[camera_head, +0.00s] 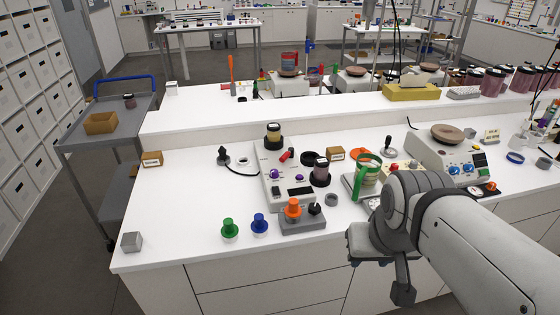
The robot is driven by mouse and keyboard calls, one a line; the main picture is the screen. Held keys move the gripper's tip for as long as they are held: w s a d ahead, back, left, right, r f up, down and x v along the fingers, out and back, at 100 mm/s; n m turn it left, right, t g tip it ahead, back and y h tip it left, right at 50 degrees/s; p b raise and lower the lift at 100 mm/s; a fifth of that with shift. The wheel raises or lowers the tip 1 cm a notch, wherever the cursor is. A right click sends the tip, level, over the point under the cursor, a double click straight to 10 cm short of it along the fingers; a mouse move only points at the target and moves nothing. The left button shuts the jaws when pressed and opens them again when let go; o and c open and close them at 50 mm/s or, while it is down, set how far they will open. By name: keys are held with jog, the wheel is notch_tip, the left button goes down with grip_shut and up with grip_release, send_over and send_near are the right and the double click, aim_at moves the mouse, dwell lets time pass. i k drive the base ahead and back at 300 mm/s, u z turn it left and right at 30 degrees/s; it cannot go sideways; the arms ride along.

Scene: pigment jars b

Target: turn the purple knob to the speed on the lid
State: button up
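A white machine (265,156) stands on the front bench left of my arm. On its face is a purple knob (273,174), with a second small purple part (299,178) to its right and a dark display (299,191) below. A red switch (287,155) is higher up. A jar with a black lid (273,128) stands at the machine's back end. Another dark-lidded jar (321,170) stands on its right. Any speed marking on the lids is too small to read. My gripper (385,275) hangs at the bench's front edge, right of the machine and apart from the knob; its finger gap is unclear.
An orange knob (292,206) on a grey box stands before the machine. Green (229,227) and blue (260,222) knobs stand to its left. A green-handled jug (365,174) is near my arm. The bench's left front is mostly clear, with a grey cube (131,241).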

aim_at(274, 174)
jog(key=u, duration=0.45)
jog(key=i, duration=1)
